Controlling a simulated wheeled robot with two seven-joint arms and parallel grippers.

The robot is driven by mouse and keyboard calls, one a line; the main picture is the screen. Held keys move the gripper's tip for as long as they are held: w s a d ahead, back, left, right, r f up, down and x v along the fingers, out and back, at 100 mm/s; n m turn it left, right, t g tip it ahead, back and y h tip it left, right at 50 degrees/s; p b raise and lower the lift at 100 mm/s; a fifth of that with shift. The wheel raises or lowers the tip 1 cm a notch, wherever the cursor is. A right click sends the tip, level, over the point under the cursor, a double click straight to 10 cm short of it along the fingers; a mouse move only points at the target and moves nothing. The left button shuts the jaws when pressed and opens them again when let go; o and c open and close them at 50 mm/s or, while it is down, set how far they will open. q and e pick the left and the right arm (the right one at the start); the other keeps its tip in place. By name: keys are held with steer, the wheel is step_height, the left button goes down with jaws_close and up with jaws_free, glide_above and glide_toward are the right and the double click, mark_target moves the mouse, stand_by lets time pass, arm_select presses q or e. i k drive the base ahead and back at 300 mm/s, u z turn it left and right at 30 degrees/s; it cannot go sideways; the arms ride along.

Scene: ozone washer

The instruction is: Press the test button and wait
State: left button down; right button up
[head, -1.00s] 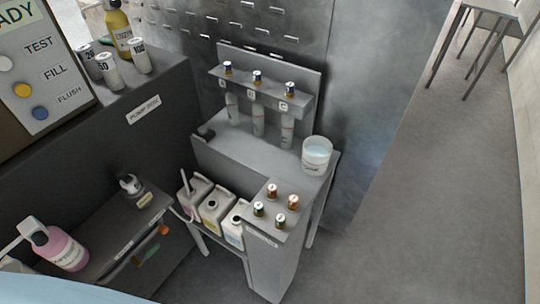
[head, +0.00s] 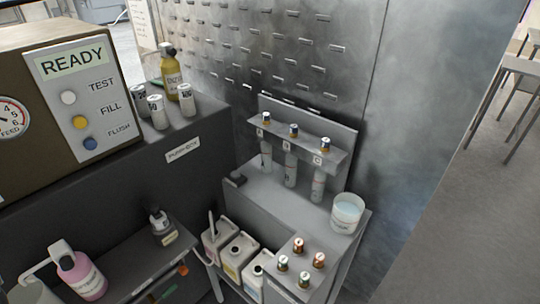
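The control panel (head: 84,92) is at the upper left in the head view, on the front of a brown box. Its display (head: 72,60) reads READY. The white test button (head: 68,97) sits beside the word TEST. Below it are a yellow button (head: 80,121) beside FILL and a blue button (head: 90,143) beside FLUSH. Nothing covers the buttons. Neither of my grippers shows in this view.
A gauge (head: 12,118) is left of the panel. A yellow bottle (head: 180,85) and several white cylinders stand on the dark pump box (head: 185,147). A shelf stand (head: 270,205) with vials and a bucket (head: 346,213) is at the right. Open floor (head: 455,230) lies further right.

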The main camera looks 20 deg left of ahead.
mark_target(66, 97)
steer(key=u, duration=1.95)
